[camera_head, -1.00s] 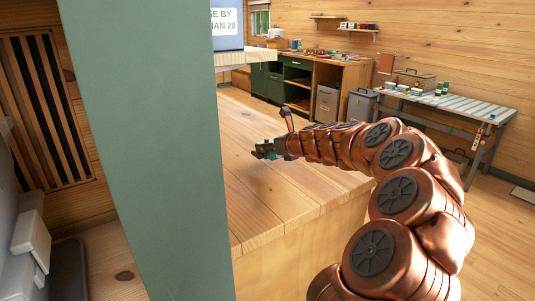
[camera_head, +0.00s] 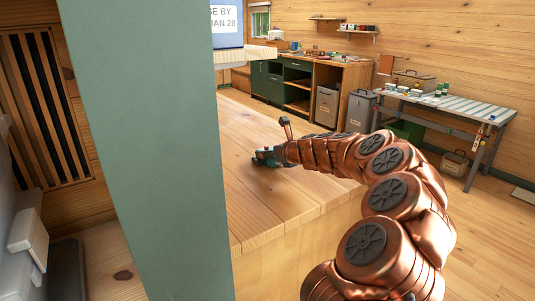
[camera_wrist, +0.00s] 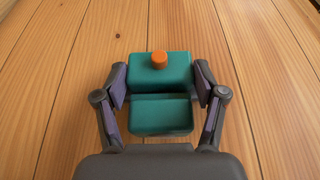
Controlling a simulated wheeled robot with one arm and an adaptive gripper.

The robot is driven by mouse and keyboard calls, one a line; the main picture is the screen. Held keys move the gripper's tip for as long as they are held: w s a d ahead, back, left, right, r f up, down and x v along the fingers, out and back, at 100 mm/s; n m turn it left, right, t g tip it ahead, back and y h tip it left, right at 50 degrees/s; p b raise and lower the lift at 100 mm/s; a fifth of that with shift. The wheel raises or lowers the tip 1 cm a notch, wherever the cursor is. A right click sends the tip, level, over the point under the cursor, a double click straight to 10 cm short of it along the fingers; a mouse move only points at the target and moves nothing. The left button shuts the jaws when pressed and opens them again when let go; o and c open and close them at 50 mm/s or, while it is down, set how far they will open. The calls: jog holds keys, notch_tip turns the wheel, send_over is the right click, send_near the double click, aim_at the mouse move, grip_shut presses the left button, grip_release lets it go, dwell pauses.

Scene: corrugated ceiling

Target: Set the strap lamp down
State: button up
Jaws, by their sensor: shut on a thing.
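The strap lamp (camera_wrist: 160,114) is a teal block with an orange knob on top, seen in the wrist view between my gripper's two fingers. My gripper (camera_wrist: 160,90) is shut on its sides. In the head view the lamp (camera_head: 262,158) is small, at the end of my copper arm, low over the wooden counter top (camera_head: 245,195). My gripper (camera_head: 270,157) there is partly hidden by its own wrist. I cannot tell for sure whether the lamp touches the boards.
A green post (camera_head: 150,150) stands close on the left. A blue sign box (camera_head: 226,22) is at the far end of the counter. The boards around the lamp are clear. A workbench (camera_head: 310,80) and a striped table (camera_head: 450,104) stand farther back.

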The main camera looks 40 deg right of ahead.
jog(key=o, duration=1.3)
